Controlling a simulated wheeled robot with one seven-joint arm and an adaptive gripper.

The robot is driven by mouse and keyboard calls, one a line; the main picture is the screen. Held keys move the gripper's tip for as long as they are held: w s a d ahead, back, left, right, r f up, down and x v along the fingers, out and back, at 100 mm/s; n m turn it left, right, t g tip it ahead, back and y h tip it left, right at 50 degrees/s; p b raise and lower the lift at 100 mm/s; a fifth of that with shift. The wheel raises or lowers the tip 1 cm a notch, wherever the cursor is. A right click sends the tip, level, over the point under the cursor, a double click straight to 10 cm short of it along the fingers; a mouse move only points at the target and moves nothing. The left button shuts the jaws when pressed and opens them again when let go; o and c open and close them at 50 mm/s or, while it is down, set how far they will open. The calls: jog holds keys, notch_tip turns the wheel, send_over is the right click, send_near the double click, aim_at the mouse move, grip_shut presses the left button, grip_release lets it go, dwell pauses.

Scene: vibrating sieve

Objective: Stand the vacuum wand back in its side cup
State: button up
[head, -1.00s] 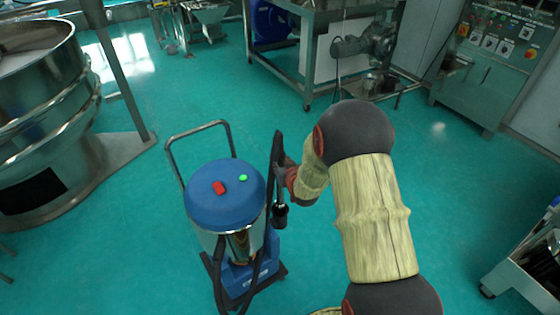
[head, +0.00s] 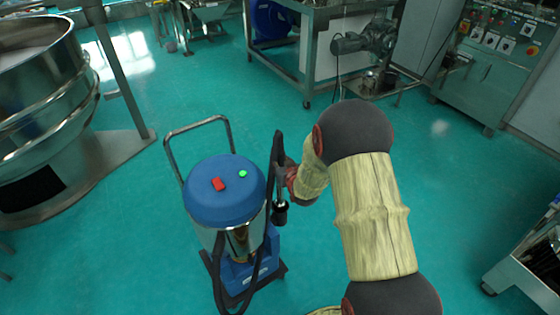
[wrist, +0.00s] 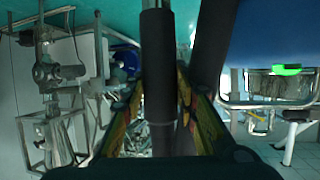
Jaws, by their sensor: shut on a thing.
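The vacuum (head: 225,208) stands on the floor, with a blue lid, a shiny body and a blue base. The dark vacuum wand (head: 277,148) is close to upright at its right side. My gripper (head: 282,173) is shut on the wand from the right. In the wrist view, the wand (wrist: 157,60) runs between the two fingers of my gripper (wrist: 160,108). A small black cup-like piece (head: 280,214) shows below the grip, beside the vacuum body. I cannot tell whether the wand's lower end is inside it; hose and gripper crowd that spot.
A black hose (head: 218,270) loops down the vacuum's front. A push handle (head: 199,124) rises behind the lid. The large round sieve (head: 40,95) stands at the left, a steel bench (head: 310,45) at the back and a control cabinet (head: 485,70) at the back right. The surrounding green floor is mostly clear.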

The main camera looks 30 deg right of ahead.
jog(key=shift+f+b, duration=1.4)
jog(key=shift+f, duration=0.65)
dwell(2.2)
jog(key=o, duration=1.2)
jog(key=shift+o, duration=0.2)
jog(key=shift+f, duration=0.1)
jog(key=shift+s, duration=0.1)
jog(key=v, duration=1.2)
